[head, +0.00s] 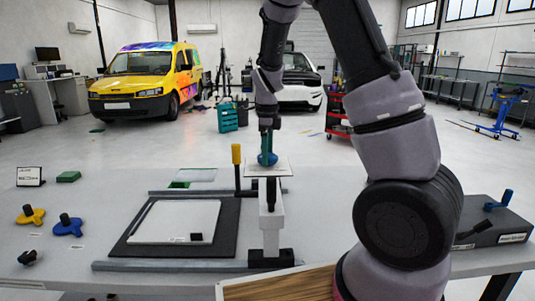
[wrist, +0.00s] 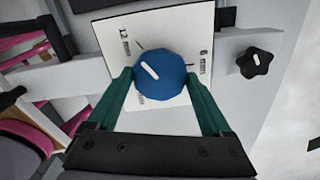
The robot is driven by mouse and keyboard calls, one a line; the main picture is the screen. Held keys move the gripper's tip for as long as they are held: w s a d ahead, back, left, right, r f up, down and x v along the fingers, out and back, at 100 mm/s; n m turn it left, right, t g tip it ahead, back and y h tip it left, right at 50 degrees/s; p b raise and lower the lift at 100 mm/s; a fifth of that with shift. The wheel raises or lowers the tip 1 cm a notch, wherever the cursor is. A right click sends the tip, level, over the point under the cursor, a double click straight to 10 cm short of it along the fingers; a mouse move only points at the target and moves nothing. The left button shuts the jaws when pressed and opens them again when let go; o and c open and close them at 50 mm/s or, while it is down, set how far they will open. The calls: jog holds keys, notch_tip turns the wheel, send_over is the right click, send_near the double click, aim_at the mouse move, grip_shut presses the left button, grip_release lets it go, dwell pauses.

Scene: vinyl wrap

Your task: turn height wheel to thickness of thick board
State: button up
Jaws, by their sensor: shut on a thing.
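The blue height wheel (wrist: 165,80) sits on a white dial plate (wrist: 115,35) on the press post. My gripper (wrist: 160,77) is shut on it, with a green finger on each side. A white mark on the wheel points to the upper left. The plate reads 12 mm at the upper left and 6 mm at the right; a lower label is partly hidden. In the head view the wheel (head: 267,159) is under my gripper (head: 267,150). A pale board (head: 175,220) lies on a black mat (head: 232,215); I cannot tell its thickness.
A black star knob (wrist: 254,62) is right of the dial. A yellow-handled lever (head: 236,155) stands left of the post (head: 271,225). Yellow (head: 30,215) and blue (head: 68,226) knobbed pieces lie at the table's left. A grey box (head: 490,230) stands at the right.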

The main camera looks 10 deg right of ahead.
dwell(0.6)
jog(key=o, duration=1.2)
jog(key=shift+c, duration=0.2)
jog(key=shift+r, duration=0.1)
notch_tip(320, 180, up, 11)
jog(key=shift+f, duration=0.2)
